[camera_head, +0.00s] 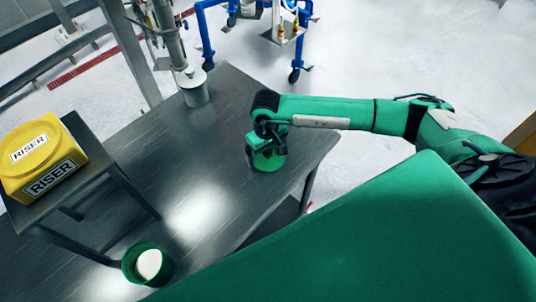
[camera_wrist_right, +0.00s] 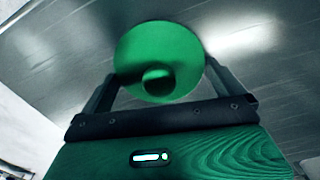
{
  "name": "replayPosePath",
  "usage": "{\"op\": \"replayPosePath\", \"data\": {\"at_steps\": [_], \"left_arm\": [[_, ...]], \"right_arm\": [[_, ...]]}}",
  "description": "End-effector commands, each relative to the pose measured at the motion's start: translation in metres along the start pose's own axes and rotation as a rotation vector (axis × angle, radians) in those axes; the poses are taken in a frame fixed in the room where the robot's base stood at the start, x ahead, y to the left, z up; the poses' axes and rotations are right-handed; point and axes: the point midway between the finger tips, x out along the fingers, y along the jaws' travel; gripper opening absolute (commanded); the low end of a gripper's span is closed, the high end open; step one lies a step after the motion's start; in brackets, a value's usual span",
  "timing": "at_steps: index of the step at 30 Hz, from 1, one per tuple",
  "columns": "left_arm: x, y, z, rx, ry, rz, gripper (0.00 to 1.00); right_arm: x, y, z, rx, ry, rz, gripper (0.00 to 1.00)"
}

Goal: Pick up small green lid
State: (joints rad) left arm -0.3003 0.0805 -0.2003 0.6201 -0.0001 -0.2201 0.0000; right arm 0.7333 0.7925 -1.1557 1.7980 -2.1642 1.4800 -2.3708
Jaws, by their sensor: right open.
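The small green lid (camera_wrist_right: 160,50) is a round green disc with a knob, lying on the dark metal table (camera_head: 120,215). In the head view the lid (camera_head: 268,160) shows near the table's right end, partly covered by my right gripper (camera_head: 268,150). In the right wrist view my right gripper (camera_wrist_right: 157,78) is open, with a finger on each side of the lid's near half and the knob between them. I cannot tell whether the fingers touch the lid. My left gripper is not in view.
A green container (camera_head: 133,264) with white contents stands at the table's near left. A yellow RISER box (camera_head: 42,155) sits on a raised stand at left. A metal canister (camera_head: 195,92) stands at the back under a metal column. The middle of the table is clear.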

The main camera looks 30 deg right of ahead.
Motion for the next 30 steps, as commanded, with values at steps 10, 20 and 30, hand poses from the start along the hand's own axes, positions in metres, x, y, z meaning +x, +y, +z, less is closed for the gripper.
{"op": "replayPosePath", "data": {"at_steps": [10,20,30], "left_arm": [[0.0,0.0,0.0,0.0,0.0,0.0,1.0],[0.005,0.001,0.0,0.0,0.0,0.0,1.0],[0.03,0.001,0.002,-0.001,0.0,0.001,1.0]], "right_arm": [[-0.001,0.0,0.0,0.0,0.0,0.0,0.71],[-0.011,0.0,-0.001,0.0,0.003,-0.002,0.71],[-0.08,0.0,-0.002,-0.001,0.008,0.0,0.71]]}}
